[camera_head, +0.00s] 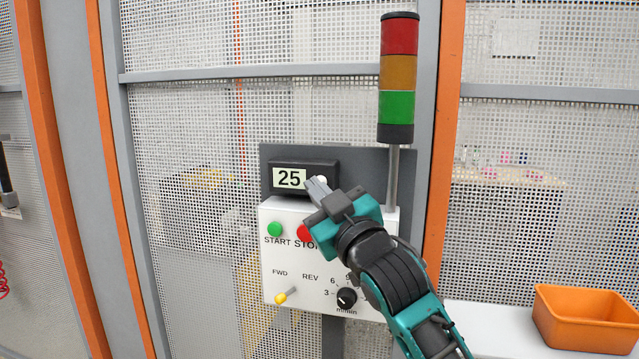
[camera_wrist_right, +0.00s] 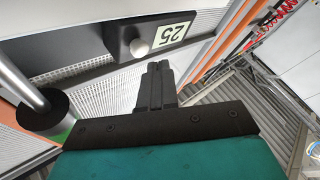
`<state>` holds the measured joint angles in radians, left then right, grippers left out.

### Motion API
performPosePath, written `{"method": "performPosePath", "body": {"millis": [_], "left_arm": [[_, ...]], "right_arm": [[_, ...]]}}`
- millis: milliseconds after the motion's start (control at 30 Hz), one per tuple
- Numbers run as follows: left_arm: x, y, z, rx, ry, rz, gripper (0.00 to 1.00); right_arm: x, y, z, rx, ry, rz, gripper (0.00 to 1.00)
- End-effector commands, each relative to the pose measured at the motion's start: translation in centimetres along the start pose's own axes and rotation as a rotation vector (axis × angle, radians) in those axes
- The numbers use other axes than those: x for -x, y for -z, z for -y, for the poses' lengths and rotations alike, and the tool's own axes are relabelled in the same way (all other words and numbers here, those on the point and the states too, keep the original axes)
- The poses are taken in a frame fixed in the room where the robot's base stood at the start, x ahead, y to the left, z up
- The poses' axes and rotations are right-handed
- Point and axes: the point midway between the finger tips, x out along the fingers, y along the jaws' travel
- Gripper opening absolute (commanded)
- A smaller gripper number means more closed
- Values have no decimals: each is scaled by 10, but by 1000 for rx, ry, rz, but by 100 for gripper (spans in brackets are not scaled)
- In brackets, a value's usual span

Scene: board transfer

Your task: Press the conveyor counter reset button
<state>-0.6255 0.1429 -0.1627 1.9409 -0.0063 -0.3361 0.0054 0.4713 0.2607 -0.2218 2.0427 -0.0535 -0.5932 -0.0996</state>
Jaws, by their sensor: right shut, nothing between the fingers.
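In the right wrist view the counter display (camera_wrist_right: 174,34) and the white button (camera_wrist_right: 139,48) show clearly. My right gripper (camera_head: 318,187) is shut and empty, its fingertips close to the button. In the right wrist view the fingertips (camera_wrist_right: 157,68) appear just below the button; I cannot tell whether they touch. My left gripper is not in view.
The white control box (camera_head: 280,255) below has a green START button (camera_head: 274,229), a red STOP button (camera_head: 303,232), a yellow lever (camera_head: 286,295) and a black knob (camera_head: 347,297). A signal tower (camera_head: 397,75) stands at right. An orange bin (camera_head: 585,318) sits lower right.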

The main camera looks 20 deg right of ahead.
Motion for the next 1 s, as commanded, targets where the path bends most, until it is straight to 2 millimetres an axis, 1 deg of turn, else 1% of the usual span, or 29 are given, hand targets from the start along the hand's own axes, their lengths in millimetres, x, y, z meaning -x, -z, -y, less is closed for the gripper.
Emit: {"method": "performPosePath", "body": {"millis": [300,1000], "left_arm": [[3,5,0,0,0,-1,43],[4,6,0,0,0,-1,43]], "right_arm": [[-6,-4,-5,0,0,1,0],[-9,-6,-7,1,0,0,0]]}}
